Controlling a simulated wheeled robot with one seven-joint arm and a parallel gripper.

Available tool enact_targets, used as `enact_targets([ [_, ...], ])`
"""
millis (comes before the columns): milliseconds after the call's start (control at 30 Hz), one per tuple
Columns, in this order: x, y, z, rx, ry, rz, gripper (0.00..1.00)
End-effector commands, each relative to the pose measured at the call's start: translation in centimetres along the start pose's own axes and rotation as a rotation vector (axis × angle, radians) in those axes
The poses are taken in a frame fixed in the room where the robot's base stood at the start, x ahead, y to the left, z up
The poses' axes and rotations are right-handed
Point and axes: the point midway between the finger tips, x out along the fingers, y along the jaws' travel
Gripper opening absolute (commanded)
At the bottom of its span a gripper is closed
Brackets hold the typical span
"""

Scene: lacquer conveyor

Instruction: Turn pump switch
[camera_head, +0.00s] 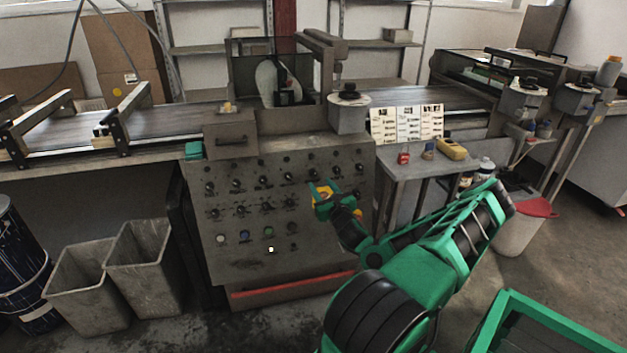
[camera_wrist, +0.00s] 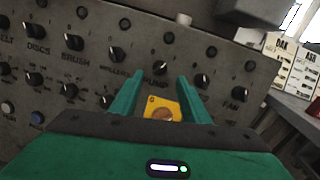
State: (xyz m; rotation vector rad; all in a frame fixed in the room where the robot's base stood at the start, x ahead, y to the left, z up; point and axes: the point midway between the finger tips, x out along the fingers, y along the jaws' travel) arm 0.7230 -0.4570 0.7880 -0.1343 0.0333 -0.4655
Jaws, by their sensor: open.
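The grey control panel (camera_head: 245,185) carries rows of black knobs. In the wrist view, the black pump switch knob (camera_wrist: 160,68) sits above a label reading PUMP, just beyond my fingertips. My gripper (camera_wrist: 160,77) is open, its two green fingers pointing at the panel on either side of the label. A yellow plate with an orange-brown knob (camera_wrist: 162,110) shows between the fingers, lower down. In the head view my gripper (camera_head: 319,190) is at the panel's right half and hides some knobs; the pump knob cannot be singled out there. I cannot tell whether the fingers touch the panel.
Neighbouring knobs lie close by: one at left (camera_wrist: 117,54) and the fan knob (camera_wrist: 240,93) at right. A small table (camera_head: 410,163) with cards and small items stands right of the panel. Grey bins (camera_head: 145,265) stand at left, a green crate (camera_head: 545,325) at lower right.

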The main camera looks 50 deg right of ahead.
Motion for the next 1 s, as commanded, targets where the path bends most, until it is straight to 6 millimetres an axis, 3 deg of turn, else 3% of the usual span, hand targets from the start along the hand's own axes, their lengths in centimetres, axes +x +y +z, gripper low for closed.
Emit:
enact_targets([
  [100, 2.2, 0.0, 0.1, -0.004, -0.003, 0.0, 0.42],
  [333, 5.3, 0.0, 0.1, -0.003, -0.002, 0.0, 0.42],
  [767, 6.3, 0.0, 0.1, 0.0, -0.001, 0.0, 0.42],
  [800, 6.3, 0.0, 0.1, 0.0, -0.001, 0.0, 0.4],
  [967, 6.3, 0.0, 0.1, 0.0, -0.001, 0.001, 0.01],
  [1000, 6.3, 0.1, 0.1, 0.0, -0.001, 0.001, 0.01],
])
